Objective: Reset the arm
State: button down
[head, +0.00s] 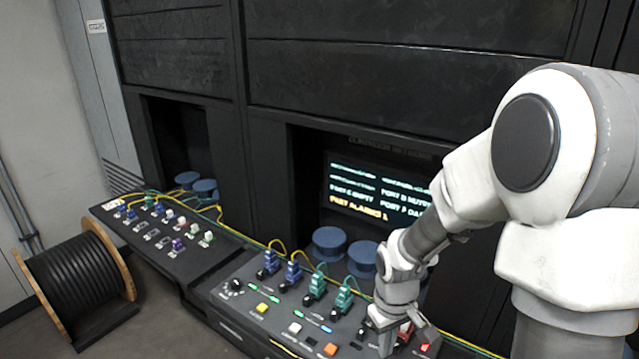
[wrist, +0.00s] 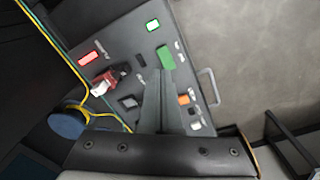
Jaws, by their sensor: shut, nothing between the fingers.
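My gripper (head: 387,338) is low over the right end of the front console (head: 235,292) in the head view, with my arm reaching down from the right. In the wrist view the grey fingers of my gripper (wrist: 164,78) are together and hold nothing. Their tips overlap a green piece (wrist: 165,56) on the panel; I cannot tell whether they touch it. A red-and-white plug (wrist: 104,83) sits left of the fingers, apart from them. My gripper and wrist hide part of the console in the head view.
Blue plugs (head: 269,262) and green plugs (head: 316,283) stand on the console. A screen (head: 376,190) and blue round spools (head: 329,241) are behind it. Yellow cables (wrist: 52,40) run along the panel's edge. A cable drum (head: 75,274) stands on the floor at left.

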jog(key=s+r+m+t, duration=0.2)
jog(key=s+r, duration=0.5)
jog(key=r, duration=0.3)
jog(key=s+r+m+t, duration=0.2)
jog(key=s+r, duration=0.4)
jog(key=r, duration=0.5)
jog(key=shift+s+a+r+t+b, duration=0.2)
jog(key=shift+s+t+b, duration=0.25)
jog(key=shift+t, duration=0.15)
dwell(0.4)
